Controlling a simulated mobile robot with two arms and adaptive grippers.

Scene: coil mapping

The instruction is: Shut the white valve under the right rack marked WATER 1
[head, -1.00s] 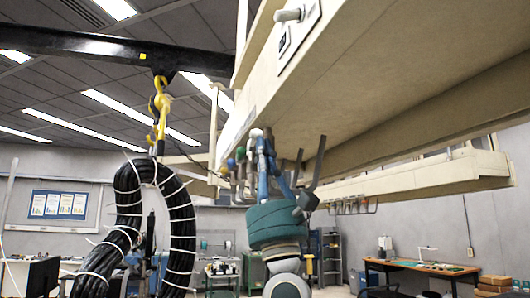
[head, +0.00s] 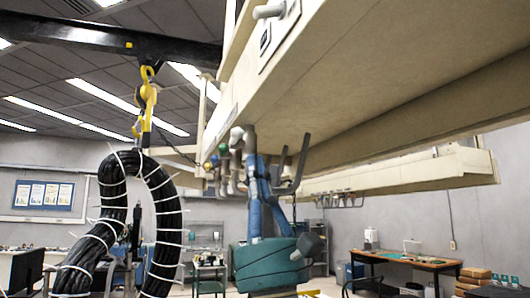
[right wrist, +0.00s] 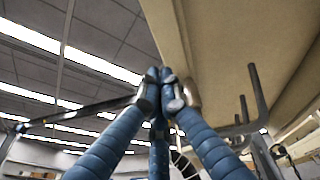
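A row of small coloured valves hangs under the left edge of the large cream rack (head: 340,110) in the head view. The white valve (head: 236,134) is nearest, with a green valve (head: 223,149) and a blue valve (head: 214,159) behind it. No WATER 1 marking is readable. My right gripper (head: 250,138) points up under the rack, its blue fingertips just right of the white valve. In the right wrist view its fingertips (right wrist: 165,82) are drawn together beside a brownish metal piece (right wrist: 192,92). I see nothing clearly held between them. My left gripper is out of view.
Grey hooks (head: 298,165) hang under the rack just right of my right gripper. A black coil of hose (head: 166,215) hangs from a yellow hook (head: 147,97) at left. A second cream rack (head: 400,175) and a desk (head: 410,262) stand farther back.

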